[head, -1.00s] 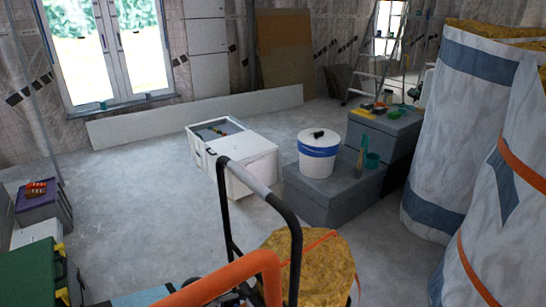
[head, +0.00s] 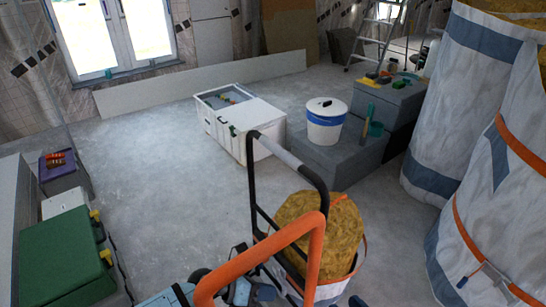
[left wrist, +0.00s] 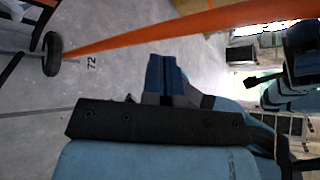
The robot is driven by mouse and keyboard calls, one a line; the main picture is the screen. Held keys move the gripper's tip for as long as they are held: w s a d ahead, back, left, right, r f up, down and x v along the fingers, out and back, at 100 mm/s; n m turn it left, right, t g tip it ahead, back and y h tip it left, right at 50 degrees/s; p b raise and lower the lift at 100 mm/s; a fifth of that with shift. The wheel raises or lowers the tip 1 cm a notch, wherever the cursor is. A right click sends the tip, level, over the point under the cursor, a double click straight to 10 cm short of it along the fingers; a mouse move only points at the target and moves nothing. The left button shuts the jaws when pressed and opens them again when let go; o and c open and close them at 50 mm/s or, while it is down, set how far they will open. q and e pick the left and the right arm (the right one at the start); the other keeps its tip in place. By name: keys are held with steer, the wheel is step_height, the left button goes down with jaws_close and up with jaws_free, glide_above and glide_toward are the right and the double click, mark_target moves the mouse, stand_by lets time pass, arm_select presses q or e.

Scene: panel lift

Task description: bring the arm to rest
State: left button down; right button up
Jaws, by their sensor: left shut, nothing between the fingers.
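My left gripper (left wrist: 168,75) shows in the left wrist view with its blue fingers together and nothing between them. A grey floor lies beyond the fingertips. In the head view, light blue and dark parts of my left arm show low at the bottom edge, partly hidden behind an orange tube (head: 314,245). The orange tube also crosses the top of the left wrist view (left wrist: 180,32), apart from the fingers. I cannot make out my right gripper.
A black-framed handle (head: 252,185) and a yellow roll (head: 322,225) stand close in front. A green case (head: 65,260) is at left. A white crate (head: 262,143), a white bucket (head: 326,132) and grey boxes (head: 335,170) stand beyond. Tall wrapped rolls (head: 445,130) block the right. Left-centre floor is clear.

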arm_select(q)
steer(key=s+a+r+n+t+y+p, duration=0.1)
steer(key=a+r+n+t+p, duration=0.2)
steer(key=r+n+t+p, duration=0.55)
steer(key=a+r+n+t+p, duration=0.3)
steer(key=r+n+t, duration=0.1)
steer(key=r+n, duration=0.8)
steer(key=s+a+r+n+g+y+p, duration=0.1)
steer(key=s+a+n+g+y+p, duration=0.2)
steer(key=s+a+n+y+p, duration=0.6)
steer(key=s+a+n+p, duration=0.2)
steer(key=s+n, duration=0.3)
steer(key=n, duration=0.5)
steer(key=shift+a+r+n+p, duration=0.2)
steer(key=shift+a+n+p, duration=0.15)
steer(key=shift+a+p, duration=0.05)
arm_select(e)
steer(key=s+d+r+g+h, duration=0.3)
steer(key=s+d+r, duration=0.1)
steer(key=r, duration=0.4)
steer(key=shift+s+d+g, duration=0.15)
steer(key=shift+d+g, duration=0.15)
steer(key=shift+d, duration=0.6)
